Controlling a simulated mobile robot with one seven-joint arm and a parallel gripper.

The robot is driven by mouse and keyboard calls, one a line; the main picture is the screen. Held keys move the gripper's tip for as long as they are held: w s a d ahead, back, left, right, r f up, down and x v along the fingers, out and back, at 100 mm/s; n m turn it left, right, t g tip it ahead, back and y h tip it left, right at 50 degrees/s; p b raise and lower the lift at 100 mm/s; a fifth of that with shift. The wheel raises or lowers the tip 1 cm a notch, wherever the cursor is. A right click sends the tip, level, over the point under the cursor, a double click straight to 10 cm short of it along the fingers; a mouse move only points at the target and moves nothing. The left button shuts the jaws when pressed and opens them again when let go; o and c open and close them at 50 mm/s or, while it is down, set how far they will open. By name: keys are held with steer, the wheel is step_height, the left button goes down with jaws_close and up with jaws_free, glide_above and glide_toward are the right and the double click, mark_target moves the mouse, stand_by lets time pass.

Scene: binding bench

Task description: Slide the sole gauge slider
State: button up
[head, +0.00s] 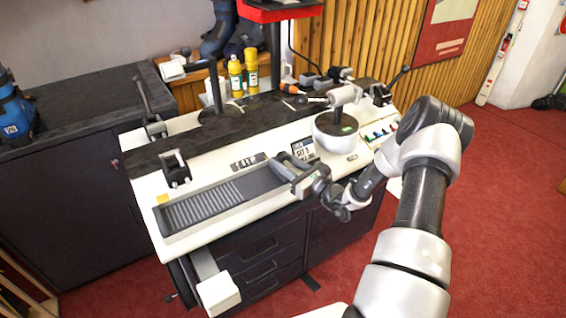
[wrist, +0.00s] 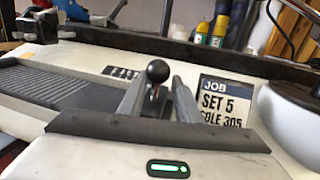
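The sole gauge is a long dark ribbed track (head: 215,203) along the front of the white bench; its ribbed bed also shows at left in the wrist view (wrist: 50,82). The slider's black ball knob (wrist: 158,71) stands upright on a short stem near the track's right end. My gripper (head: 300,178) is at that end and hides most of the slider in the head view. In the wrist view my gripper's two grey fingers (wrist: 160,92) stand apart, one on each side of the knob. A gap shows at the right finger; contact at the left is unclear.
A round white machine (head: 335,135) is just right of the gauge. A small black clamp (head: 176,168) stands behind the track's left part. Yellow bottles (head: 236,75) stand at the back.

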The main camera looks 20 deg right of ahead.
steer(key=p+v, duration=0.1)
steer(key=v, duration=1.6)
steer(key=shift+s+d, duration=0.15)
steer(key=shift+s, duration=0.05)
steer(key=s+a+r+n+g+y, duration=0.2)
steer(key=s+a+r+n+g, duration=0.1)
steer(key=a+r+n+g, duration=0.55)
steer(key=s+a+r+n+g+y, duration=0.25)
steer(key=a+n+g, duration=0.25)
steer(key=a+n, duration=0.45)
steer(key=s+a+r+n+g+h, duration=0.2)
steer(key=s+a+r+n+h, duration=0.3)
steer(key=s+n, duration=0.15)
steer(key=s+d+r+n+t+h+p, duration=0.1)
steer(key=s+d+r+n+t+h, duration=0.5)
steer(key=s+r, duration=0.45)
step_height(320, 180, up, 15)
steer(key=w+g+h+p, duration=0.1)
steer(key=p, duration=1.2)
steer(key=shift+w, duration=0.3)
